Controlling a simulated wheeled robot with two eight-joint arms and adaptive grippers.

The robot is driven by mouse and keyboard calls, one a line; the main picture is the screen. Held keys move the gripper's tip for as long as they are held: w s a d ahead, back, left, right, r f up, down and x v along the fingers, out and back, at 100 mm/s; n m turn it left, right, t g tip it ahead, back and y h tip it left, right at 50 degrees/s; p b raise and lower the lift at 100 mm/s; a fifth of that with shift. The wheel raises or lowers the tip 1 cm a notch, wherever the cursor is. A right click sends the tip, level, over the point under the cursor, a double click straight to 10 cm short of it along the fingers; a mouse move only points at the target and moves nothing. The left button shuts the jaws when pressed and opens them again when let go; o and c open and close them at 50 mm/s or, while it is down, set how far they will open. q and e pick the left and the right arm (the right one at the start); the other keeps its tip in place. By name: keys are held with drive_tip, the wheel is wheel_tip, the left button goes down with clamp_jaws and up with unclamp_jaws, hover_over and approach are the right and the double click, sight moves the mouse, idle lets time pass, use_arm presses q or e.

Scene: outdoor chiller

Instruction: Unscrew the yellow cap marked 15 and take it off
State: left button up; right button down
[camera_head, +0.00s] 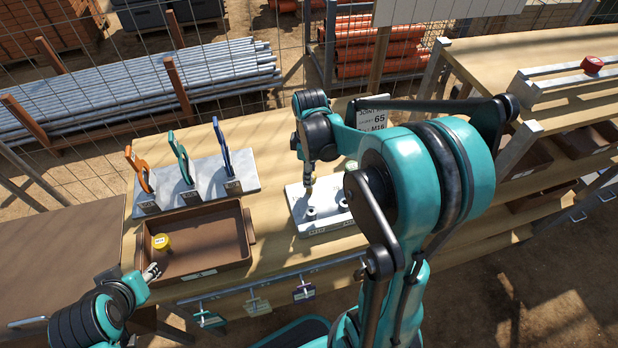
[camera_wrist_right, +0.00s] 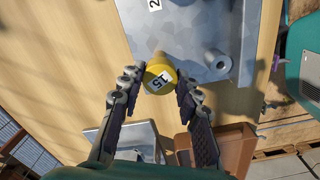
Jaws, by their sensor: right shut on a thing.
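The yellow cap marked 15 (camera_wrist_right: 160,75) sits between the two fingertips of my right gripper (camera_wrist_right: 157,86) in the right wrist view, its label facing the camera. The gripper is shut on it, at the edge of a grey metal block (camera_wrist_right: 192,25). In the head view my right gripper (camera_head: 309,181) points down over the left part of this block (camera_head: 315,229). I cannot tell whether the cap is still on its stud. A bare grey post (camera_wrist_right: 218,62) stands beside it. My left gripper (camera_head: 152,272) is by the brown tray's front left corner, its jaws unclear.
The brown tray (camera_head: 247,222) holds another yellow cap (camera_head: 162,241). Behind it, a grey rack (camera_head: 240,168) carries orange, teal and blue-handled tools. A sign (camera_head: 370,115) stands behind the block. Small tags hang along the bench's front edge. My right arm hides the block's right side.

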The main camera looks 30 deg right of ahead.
drive_tip(key=n, duration=0.5)
drive_tip(key=shift+n, duration=0.4)
drive_tip(key=n, duration=0.3)
drive_tip(key=shift+n, duration=0.4)
drive_tip(key=c, duration=1)
unclamp_jaws()
drive_tip(key=shift+o, duration=0.5)
